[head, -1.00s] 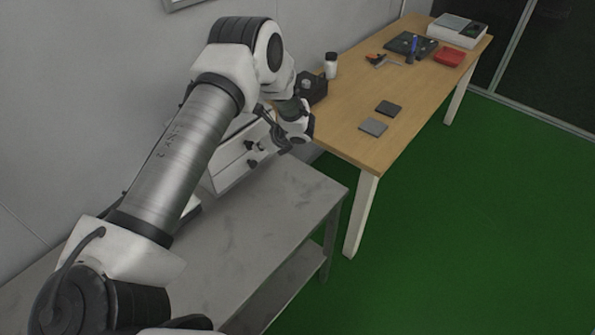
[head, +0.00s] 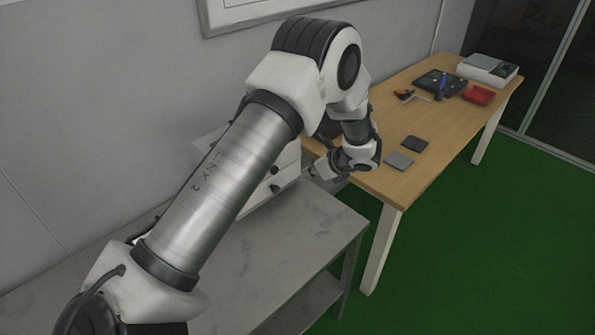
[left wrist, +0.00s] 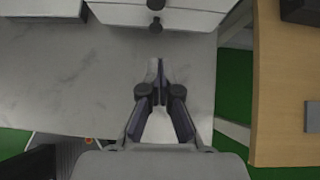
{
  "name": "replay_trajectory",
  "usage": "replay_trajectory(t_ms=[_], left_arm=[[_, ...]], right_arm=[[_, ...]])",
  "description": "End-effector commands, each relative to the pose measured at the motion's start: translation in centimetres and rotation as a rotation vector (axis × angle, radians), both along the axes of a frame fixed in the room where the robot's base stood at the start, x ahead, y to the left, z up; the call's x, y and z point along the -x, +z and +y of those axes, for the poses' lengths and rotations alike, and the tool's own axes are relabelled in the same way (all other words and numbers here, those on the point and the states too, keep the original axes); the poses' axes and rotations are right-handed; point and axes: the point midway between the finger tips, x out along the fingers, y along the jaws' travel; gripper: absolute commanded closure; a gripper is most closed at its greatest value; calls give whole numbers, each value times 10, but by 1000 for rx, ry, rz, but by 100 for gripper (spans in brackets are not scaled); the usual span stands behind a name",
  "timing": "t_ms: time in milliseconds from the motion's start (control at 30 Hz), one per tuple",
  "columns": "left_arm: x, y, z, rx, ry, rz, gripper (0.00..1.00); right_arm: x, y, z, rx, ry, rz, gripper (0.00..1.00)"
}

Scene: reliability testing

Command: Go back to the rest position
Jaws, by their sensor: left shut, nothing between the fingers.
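My left arm crosses the head view from the lower left, and my left gripper (head: 322,172) hangs by the near left end of the wooden table. In the left wrist view my left gripper (left wrist: 160,66) is shut and empty, with its fingertips together over the grey metal table (left wrist: 60,75). The fingers point toward the white drawer cabinet (left wrist: 188,20) and are apart from it. In the head view the arm hides part of the cabinet (head: 288,178). My right gripper is out of view.
The wooden table (head: 440,150) holds a grey square (head: 399,161), a dark square (head: 415,143), a red tray (head: 478,95), a dark case (head: 437,82) and a white box (head: 488,68). The grey table (head: 318,232) is bare in front. Green floor (head: 470,240) is clear at right.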

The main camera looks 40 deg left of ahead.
Motion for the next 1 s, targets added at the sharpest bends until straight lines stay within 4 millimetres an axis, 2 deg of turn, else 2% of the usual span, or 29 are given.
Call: replay_trajectory(t_ms=[133, 367, 467, 533, 567, 667, 700, 767, 800, 867, 900, 967, 1000], left_arm=[[0, 10, -11, 0, -1, -1, 100], [1, 11, -12, 1, 0, 1, 100], [7, -5, -12, 1, 0, 32, 100], [24, -32, -13, 1, -1, 93, 100], [38, -45, -14, 4, 2, 132, 100], [101, -94, -27, 70, 57, 267, 100], [130, -114, -38, 122, 93, 309, 100], [175, -142, -56, 210, 170, 349, 100], [205, -158, -71, 270, 234, 363, 100], [250, -177, -96, 359, 358, 366, 100], [280, -187, -114, 415, 459, 354, 100], [325, -198, -143, 491, 652, 303, 100], [352, -202, -163, 530, 814, 236, 100]], right_arm=[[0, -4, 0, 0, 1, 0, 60], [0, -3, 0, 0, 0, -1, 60], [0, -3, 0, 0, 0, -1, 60], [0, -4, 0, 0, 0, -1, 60], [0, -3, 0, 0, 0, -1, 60], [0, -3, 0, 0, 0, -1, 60], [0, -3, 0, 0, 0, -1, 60], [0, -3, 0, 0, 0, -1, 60], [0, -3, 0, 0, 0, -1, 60], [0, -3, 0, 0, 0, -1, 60], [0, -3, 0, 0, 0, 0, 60], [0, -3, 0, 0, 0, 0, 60], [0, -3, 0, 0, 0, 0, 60]])
